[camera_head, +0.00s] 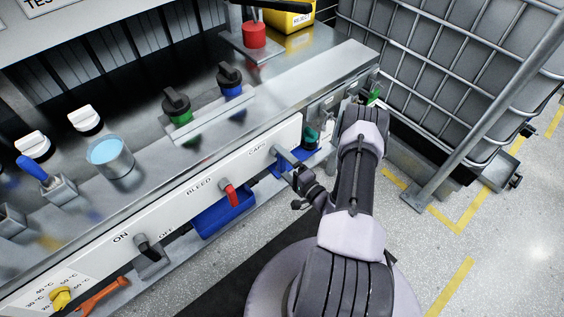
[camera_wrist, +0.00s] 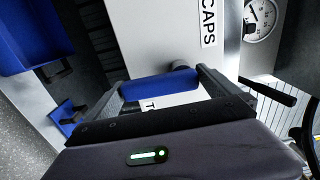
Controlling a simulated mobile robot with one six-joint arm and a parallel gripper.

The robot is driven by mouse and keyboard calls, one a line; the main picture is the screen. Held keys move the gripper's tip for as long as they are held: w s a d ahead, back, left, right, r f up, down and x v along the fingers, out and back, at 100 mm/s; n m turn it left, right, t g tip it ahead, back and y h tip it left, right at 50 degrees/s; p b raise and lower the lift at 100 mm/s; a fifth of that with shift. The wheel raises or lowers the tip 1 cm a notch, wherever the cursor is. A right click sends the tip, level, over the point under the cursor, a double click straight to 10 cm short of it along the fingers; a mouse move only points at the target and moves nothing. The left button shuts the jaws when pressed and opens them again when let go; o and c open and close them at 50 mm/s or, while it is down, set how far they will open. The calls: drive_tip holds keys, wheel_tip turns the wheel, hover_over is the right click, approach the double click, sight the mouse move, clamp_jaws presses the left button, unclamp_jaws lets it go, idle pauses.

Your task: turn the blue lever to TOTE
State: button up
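The blue lever (camera_wrist: 160,87) shows in the wrist view, lying nearly crosswise in front of a white panel, with a dark round pivot behind its right end. My gripper (camera_wrist: 163,84) has its two fingers wide apart, one near each end of the lever. I cannot tell whether either finger touches it. The CAPS label (camera_wrist: 208,24) is above and right of the lever. A label starting with T (camera_wrist: 149,105) is below it, mostly hidden by my gripper. In the head view my gripper (camera_head: 287,172) is at the panel below CAPS; I cannot clearly make out the lever there.
A red lever (camera_head: 229,194) at BLEED and a black lever (camera_head: 148,247) at ON/OFF are left along the same panel. A blue bin (camera_head: 212,218) sits below. A gauge (camera_wrist: 260,20) is to the right. A caged tank (camera_head: 450,75) stands at the right.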

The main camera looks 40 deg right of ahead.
drive_tip(key=shift+s, duration=0.1)
drive_tip(key=s+p, duration=0.4)
drive_tip(key=s, duration=1.3)
drive_tip(key=shift+d, duration=0.25)
